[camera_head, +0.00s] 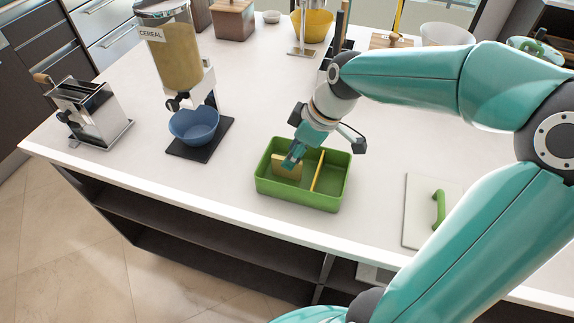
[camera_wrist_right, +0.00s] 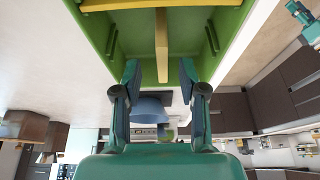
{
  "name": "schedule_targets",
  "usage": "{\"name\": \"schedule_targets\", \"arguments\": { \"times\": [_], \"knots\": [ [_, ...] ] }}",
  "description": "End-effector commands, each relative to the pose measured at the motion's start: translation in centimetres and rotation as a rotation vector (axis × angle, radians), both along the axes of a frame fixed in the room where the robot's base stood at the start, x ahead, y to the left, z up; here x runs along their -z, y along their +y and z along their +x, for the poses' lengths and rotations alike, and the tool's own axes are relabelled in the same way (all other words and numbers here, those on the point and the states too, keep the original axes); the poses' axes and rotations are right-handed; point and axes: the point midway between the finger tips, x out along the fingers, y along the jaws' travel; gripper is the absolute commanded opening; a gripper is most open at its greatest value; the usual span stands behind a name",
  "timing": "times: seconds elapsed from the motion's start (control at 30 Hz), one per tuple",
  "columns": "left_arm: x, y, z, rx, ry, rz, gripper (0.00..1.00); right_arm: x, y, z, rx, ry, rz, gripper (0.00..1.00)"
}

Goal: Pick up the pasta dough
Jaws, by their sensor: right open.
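The pasta dough appears to be the pale yellow block (camera_head: 287,169) in the left compartment of a green tray (camera_head: 300,197), beside a yellow divider (camera_head: 317,171). My right gripper (camera_head: 293,160) points down into that compartment, its fingertips at the block and partly covering it. I cannot tell whether they touch it.
A cereal dispenser (camera_head: 172,48) with a blue bowl (camera_head: 194,125) stands left of the tray. The counter's front edge (camera_head: 215,213) is close to the tray.

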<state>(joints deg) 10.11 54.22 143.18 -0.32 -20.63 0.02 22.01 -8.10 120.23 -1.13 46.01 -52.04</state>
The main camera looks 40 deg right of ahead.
Motion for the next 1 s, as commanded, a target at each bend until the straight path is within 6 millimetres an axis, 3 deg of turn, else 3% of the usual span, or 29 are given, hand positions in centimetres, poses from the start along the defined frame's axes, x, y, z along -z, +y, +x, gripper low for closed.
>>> {"name": "schedule_targets", "arguments": {
  "times": [0.23, 0.53, 0.83, 1.0],
  "knots": [
    [-0.2, 0.0, 0.0, 0.0, 0.0, 0.0, 0.4, 1.4, 0.5, 0.6, -0.004, 0.002, 0.001, 0.42],
    [-0.8, 0.0, 0.0, 0.0, 0.0, 0.0, 0.4, 5.0, 1.4, 2.1, -0.005, 0.003, 0.001, 0.42],
    [-0.8, 0.0, 0.0, 0.0, 0.0, 0.0, 0.4, 5.4, 1.5, 2.3, -0.005, 0.0, 0.0, 0.42],
    [-0.8, 0.0, 0.0, 0.0, 0.0, 0.0, 0.4, 5.4, 1.5, 2.3, -0.005, 0.0, 0.0, 0.13]
  ]
}}
